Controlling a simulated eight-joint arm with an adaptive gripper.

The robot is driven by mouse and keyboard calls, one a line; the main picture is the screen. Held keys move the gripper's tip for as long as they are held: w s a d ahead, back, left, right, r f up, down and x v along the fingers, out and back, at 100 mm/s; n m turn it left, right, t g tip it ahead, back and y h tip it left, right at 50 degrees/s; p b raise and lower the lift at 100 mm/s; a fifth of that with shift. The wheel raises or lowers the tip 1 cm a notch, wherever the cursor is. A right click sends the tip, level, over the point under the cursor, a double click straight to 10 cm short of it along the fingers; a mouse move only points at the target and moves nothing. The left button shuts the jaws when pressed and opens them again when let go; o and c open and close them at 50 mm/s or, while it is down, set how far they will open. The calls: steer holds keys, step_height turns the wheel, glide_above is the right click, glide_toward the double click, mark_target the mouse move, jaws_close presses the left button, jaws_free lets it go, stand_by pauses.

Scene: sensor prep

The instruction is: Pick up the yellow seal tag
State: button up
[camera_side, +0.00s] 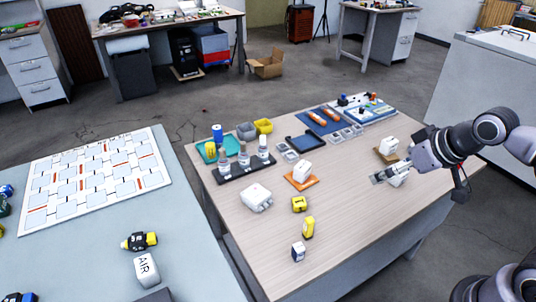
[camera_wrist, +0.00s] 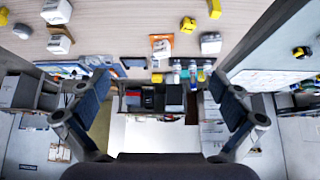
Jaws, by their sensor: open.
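Two yellow pieces lie on the wooden table (camera_side: 340,205): a squat block with a dark mark (camera_side: 299,204) and a longer upright-looking piece (camera_side: 308,227) nearer the front edge. I cannot tell which is the seal tag. In the wrist view the yellow block (camera_wrist: 188,25) and the other yellow piece (camera_wrist: 215,8) show near the top edge. My gripper (camera_wrist: 158,84) is open, with its fingers wide apart and nothing between them. In the side view it is at the table's right side, well apart from both yellow pieces.
A white box (camera_side: 257,197) and a white device on an orange base (camera_side: 301,178) stand near the yellow block. A small white piece (camera_side: 298,252) is at the front. White devices (camera_side: 389,146) stand by my gripper. Bottles in a dark rack (camera_side: 243,168) stand left.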

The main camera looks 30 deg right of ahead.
steer(key=shift+s+a+f, duration=0.2)
steer(key=shift+s+f, duration=0.1)
steer(key=c, duration=1)
steer(key=shift+c, duration=0.2)
